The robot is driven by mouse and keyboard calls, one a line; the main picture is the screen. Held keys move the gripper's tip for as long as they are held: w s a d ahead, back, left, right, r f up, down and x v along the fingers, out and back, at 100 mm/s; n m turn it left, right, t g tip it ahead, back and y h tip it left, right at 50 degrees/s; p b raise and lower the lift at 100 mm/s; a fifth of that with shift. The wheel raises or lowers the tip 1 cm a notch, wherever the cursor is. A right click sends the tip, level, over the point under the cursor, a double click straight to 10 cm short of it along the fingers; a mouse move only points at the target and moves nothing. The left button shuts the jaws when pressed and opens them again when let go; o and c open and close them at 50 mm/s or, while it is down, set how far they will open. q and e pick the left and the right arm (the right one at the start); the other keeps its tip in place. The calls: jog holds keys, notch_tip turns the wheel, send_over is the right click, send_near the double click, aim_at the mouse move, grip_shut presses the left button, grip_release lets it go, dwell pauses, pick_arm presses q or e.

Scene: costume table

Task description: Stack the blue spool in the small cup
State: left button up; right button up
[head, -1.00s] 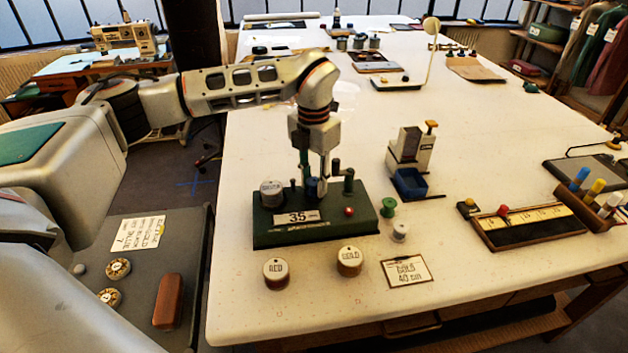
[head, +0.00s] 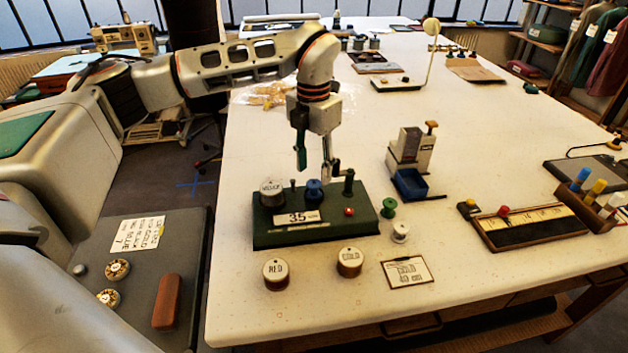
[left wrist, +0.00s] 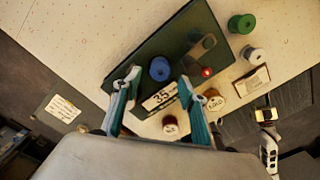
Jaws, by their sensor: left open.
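The blue spool (head: 314,191) stands upright on the green stand (head: 330,232) marked 35, between its posts. It also shows in the left wrist view (left wrist: 159,69). My left gripper (head: 313,176) is open and empty, its fingers pointing down just above and behind the spool. In the left wrist view the open fingertips (left wrist: 159,77) lie on either side of the spool, with space between. I cannot make out a small cup for certain; whatever is under the spool is hidden.
The HOLD-like white-topped spool (head: 271,192) stands at the stand's left. RED (head: 276,274) and GOLD (head: 349,261) spools stand in front.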

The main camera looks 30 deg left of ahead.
aim_at(314, 183)
pick_arm(q)
notch_tip(314, 183, up, 8)
jog(key=shift+f, duration=0.25)
dwell(0.5)
